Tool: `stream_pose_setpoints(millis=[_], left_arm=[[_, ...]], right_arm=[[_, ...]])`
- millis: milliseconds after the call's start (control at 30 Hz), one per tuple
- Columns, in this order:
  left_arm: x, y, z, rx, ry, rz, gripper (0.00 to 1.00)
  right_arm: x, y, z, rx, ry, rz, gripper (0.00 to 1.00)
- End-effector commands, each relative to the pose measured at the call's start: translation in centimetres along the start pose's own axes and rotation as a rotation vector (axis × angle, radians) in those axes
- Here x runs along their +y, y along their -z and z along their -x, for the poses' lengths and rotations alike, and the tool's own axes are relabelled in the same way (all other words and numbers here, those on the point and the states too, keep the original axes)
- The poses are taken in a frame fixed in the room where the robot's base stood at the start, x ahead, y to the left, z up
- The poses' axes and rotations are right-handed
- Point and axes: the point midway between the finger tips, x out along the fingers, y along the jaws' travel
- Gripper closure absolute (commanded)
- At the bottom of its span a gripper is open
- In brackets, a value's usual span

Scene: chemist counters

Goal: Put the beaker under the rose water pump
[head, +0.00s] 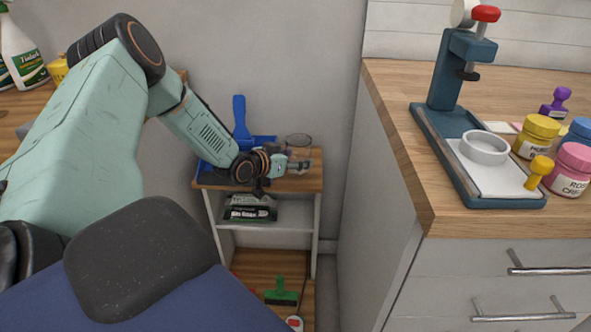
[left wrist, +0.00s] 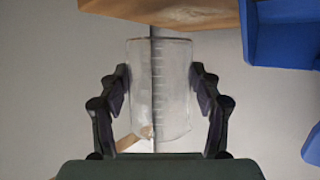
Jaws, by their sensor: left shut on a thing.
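The beaker (left wrist: 172,85) is clear glass with measuring marks. In the left wrist view it stands between the two dark fingers of my left gripper (left wrist: 160,88), which press on its sides. In the head view my left gripper (head: 287,163) is low over the small wooden-topped shelf unit, and the beaker (head: 299,143) shows faintly at its tip. I cannot tell whether the beaker touches the shelf top. I do not make out a rose water pump in either view. My right gripper is not in view.
The small shelf unit (head: 313,183) holds a blue tray with a blue-handled tool (head: 240,118). The right counter (head: 395,100) carries a teal press (head: 443,75), a white ring-shaped dish (head: 484,148) and several jars. Bottles (head: 22,50) stand at the far left.

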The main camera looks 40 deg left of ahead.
Motion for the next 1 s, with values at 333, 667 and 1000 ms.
stream_pose_setpoints(millis=[333,667,1000], left_arm=[[0.0,-2.5,-1.3,0.001,0.000,-0.001,0.69],[0.0,-2.9,-1.4,-0.001,0.000,-0.001,0.34],[0.0,-2.8,-1.4,-0.001,0.000,-0.001,0.13]], right_arm=[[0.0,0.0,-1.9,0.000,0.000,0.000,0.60],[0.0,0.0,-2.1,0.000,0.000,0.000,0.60],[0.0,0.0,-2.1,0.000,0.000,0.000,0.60]])
